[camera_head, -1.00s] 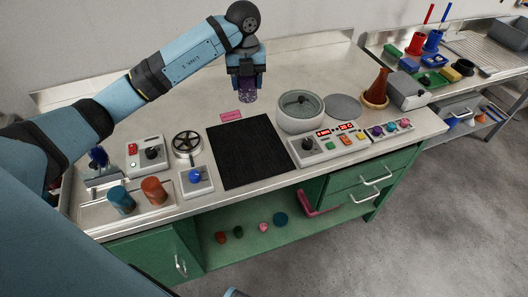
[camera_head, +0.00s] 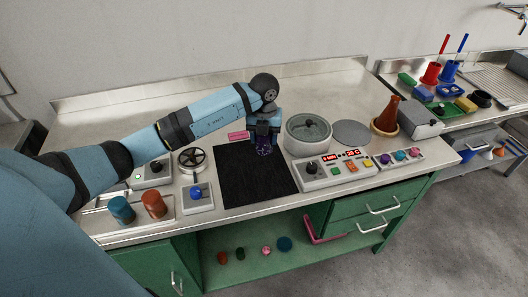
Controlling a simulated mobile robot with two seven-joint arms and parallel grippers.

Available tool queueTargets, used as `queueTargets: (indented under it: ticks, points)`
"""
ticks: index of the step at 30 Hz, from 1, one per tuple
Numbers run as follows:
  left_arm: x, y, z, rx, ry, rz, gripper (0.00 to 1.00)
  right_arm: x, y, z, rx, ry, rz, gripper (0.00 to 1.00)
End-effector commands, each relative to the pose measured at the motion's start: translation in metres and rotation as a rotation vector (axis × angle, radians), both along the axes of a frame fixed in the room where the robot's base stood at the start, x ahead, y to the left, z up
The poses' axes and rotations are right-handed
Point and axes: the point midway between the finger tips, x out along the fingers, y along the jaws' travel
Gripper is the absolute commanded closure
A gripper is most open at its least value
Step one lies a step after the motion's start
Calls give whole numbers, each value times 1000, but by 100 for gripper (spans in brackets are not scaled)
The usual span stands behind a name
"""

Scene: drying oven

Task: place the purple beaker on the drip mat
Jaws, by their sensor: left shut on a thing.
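The purple beaker (camera_head: 263,149) is small and glassy, and shows just below my left gripper (camera_head: 263,138). My left gripper is shut on it from above and hides its upper part. The drip mat (camera_head: 246,178) is a black square on the worktop. The beaker is over the back right part of the mat; I cannot tell whether its base touches the mat. My right gripper is not in view.
A pot with a glass lid (camera_head: 308,134) stands close right of the gripper. A control panel (camera_head: 338,169) lies right of the mat. A blue-knobbed box (camera_head: 197,195) and a black handwheel (camera_head: 192,158) are on its left. A pink label (camera_head: 237,135) lies behind.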

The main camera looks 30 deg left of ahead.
Motion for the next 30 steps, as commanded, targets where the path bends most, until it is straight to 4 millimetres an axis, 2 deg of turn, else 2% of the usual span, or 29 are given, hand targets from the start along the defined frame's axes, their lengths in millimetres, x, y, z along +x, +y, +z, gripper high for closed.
queueTargets:
  ticks: [3,10,16,28,29,30]
  points:
    - [0,-1,-17,-2,1,0,70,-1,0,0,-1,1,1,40]
    - [0,-1,-34,-1,0,0,70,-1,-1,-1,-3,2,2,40]
    - [0,-1,-63,-2,1,0,70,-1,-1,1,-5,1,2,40]
    - [0,0,-70,0,-1,-1,70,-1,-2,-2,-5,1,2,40]
    - [0,0,-70,0,-1,-1,42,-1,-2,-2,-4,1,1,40]
    - [0,0,-69,0,-1,-1,33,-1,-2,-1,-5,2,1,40]
